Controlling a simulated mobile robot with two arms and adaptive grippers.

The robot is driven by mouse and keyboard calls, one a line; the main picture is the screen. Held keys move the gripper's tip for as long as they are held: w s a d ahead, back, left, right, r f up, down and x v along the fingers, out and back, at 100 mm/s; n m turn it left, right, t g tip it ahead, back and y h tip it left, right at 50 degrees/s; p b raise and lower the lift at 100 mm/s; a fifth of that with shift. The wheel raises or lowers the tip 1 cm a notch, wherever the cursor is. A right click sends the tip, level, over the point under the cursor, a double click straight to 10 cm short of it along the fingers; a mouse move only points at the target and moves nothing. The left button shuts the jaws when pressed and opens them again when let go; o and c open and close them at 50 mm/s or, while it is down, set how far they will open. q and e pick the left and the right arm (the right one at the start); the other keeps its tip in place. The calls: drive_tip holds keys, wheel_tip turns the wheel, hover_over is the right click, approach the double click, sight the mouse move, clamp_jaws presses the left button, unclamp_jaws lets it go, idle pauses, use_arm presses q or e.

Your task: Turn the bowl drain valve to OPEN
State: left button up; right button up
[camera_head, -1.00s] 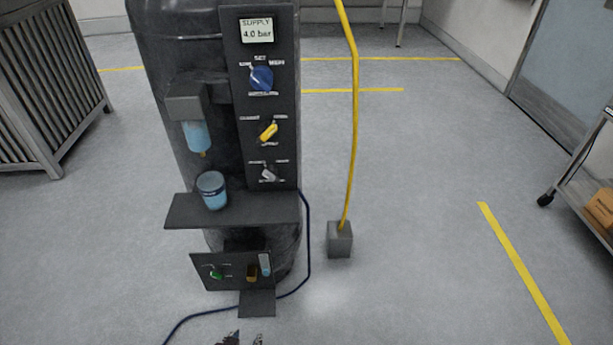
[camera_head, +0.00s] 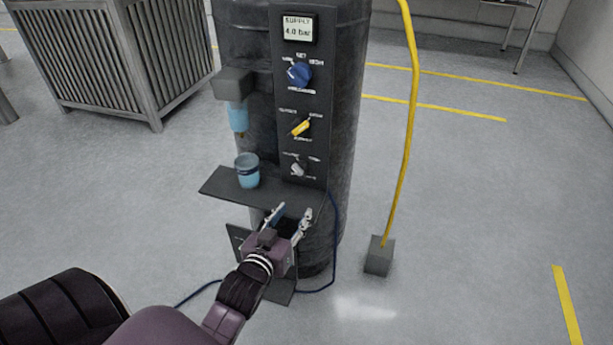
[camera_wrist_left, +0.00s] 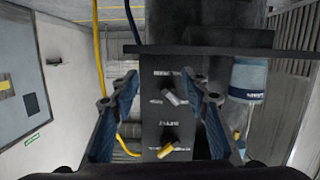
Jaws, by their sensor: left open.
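I cannot read which control is the bowl drain valve. A low panel (camera_head: 236,238) under the shelf is mostly hidden by my left gripper (camera_head: 291,212), which is open and empty near the shelf's front edge. In the left wrist view, seen upside down, the grey knob (camera_wrist_left: 174,97) and yellow knob (camera_wrist_left: 168,150) show between the open fingers (camera_wrist_left: 160,85). My right gripper is out of view.
A yellow hose (camera_head: 408,130) rises from a grey block (camera_head: 379,256) at the right. A slatted grey bin (camera_head: 150,60) stands at the left. Floor at the right is clear.

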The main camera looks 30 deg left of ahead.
sight(298, 173)
use_arm(q)
drive_tip(key=shift+w+a+r+n+t+y+p, duration=0.15)
drive_tip(key=shift+w+a+r+t, duration=0.45)
drive_tip(key=shift+w, duration=0.85)
drive_tip(key=shift+w+a+r+n+t+y+p, duration=0.1)
drive_tip(key=shift+w+a+r+t, duration=0.15)
drive_tip(key=shift+w+a+r, duration=0.95)
drive_tip(key=shift+w+a+r+n+t+y+p, duration=0.15)
drive_tip(key=shift+w+a+r+t, duration=0.25)
drive_tip(key=shift+w, duration=1.35)
drive_tip(key=shift+d+r, duration=0.1)
drive_tip(key=shift+r, duration=0.05)
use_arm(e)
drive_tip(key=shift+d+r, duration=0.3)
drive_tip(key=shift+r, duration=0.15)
use_arm(q)
clamp_jaws()
